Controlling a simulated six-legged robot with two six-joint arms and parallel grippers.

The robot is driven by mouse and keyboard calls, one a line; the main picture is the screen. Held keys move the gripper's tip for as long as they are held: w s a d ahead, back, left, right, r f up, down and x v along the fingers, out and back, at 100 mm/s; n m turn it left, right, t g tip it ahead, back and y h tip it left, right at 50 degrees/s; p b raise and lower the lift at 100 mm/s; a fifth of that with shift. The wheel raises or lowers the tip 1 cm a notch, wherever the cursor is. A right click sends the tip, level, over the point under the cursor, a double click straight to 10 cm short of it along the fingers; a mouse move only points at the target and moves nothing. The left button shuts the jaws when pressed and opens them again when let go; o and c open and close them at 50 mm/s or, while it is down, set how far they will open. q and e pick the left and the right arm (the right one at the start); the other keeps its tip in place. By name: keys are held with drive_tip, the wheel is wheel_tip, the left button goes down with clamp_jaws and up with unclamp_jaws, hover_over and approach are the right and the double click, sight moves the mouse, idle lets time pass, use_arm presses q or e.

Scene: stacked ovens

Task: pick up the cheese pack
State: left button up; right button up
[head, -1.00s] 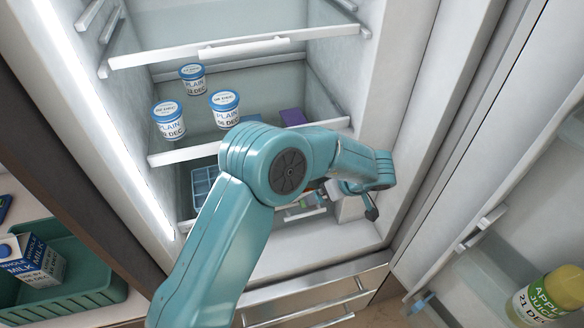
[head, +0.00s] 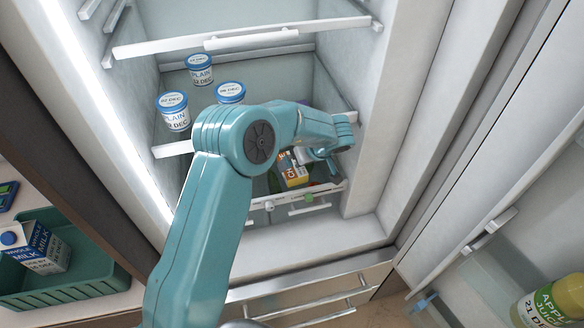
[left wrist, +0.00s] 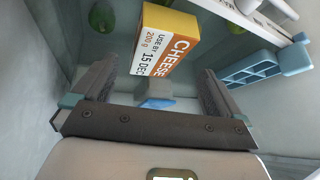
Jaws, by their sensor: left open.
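The cheese pack (head: 292,170) is an orange, yellow and white box low in the open fridge, below the shelf with the tubs. My left gripper (head: 322,156) is beside it at the right in the head view, partly hidden by my own arm. In the left wrist view the cheese pack (left wrist: 165,42) stands ahead, its lettered face toward me. My left gripper (left wrist: 155,85) is open, with a finger on each side and the pack beyond the gap between them. I cannot tell whether they touch. My right gripper is not in view.
Several plain tubs (head: 173,111) stand on the shelf above. The fridge walls are close on both sides. A milk carton (head: 36,247) sits in a green crate (head: 75,287).

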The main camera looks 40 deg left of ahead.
sight(292, 168)
use_arm(q)
drive_tip(key=x, duration=0.5)
drive_tip(key=shift+w+a+f, duration=0.1)
drive_tip(key=shift+w+f, duration=0.05)
drive_tip(key=shift+w, duration=0.2)
drive_tip(key=shift+s+r, duration=0.2)
drive_tip(key=shift+s, duration=0.05)
drive_tip(key=c, duration=0.4)
drive_tip(key=shift+w+f, duration=0.15)
drive_tip(key=c, duration=0.8)
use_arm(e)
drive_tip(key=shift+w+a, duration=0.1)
